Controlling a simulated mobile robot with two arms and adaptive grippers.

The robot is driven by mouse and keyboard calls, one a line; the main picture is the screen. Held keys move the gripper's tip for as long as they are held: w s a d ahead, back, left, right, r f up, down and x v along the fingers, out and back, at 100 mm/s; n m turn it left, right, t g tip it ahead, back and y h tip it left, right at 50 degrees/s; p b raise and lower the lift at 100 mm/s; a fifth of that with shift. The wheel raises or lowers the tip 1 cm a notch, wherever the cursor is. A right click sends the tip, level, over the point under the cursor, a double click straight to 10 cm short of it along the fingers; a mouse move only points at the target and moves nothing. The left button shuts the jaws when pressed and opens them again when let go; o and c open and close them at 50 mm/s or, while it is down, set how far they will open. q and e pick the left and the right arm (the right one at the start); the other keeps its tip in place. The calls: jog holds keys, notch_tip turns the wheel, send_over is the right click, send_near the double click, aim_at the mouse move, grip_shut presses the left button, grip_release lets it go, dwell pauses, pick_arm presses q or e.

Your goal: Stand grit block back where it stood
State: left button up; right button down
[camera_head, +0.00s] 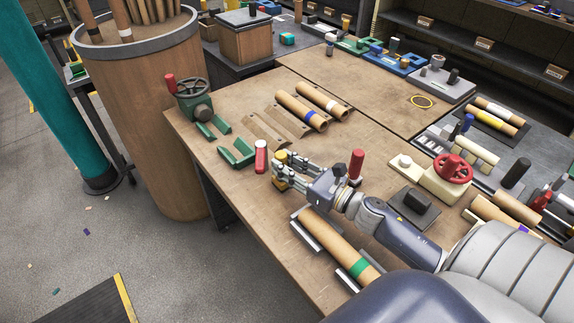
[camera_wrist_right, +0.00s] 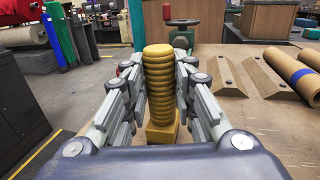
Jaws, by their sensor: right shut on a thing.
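My right gripper (camera_head: 285,172) is shut on a yellow block with a ridged round stem and a square foot, which I take to be the grit block (camera_wrist_right: 158,80). In the wrist view the stem stands between the two fingers, with the foot (camera_wrist_right: 161,134) below them. In the head view, yellow parts of the block (camera_head: 280,157) show above and below the fingers, near the table's left edge. It looks roughly upright. I cannot tell whether its foot touches the table. My left gripper is not in view.
A red-and-white cylinder (camera_head: 261,157) stands just left of the right gripper. Green brackets (camera_head: 237,153) and a green handwheel device (camera_head: 193,98) are farther left. Felt rolls (camera_head: 302,111) lie on wooden cradles behind. A green-banded roll (camera_head: 338,246) lies in front. The table's middle (camera_head: 350,140) is bare.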

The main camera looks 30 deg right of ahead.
jog(key=shift+f, duration=0.25)
jog(key=c, duration=1.2)
grip_release()
jog(key=shift+c, duration=0.2)
jog(key=v, duration=1.2)
jog(key=shift+s+a, duration=0.1)
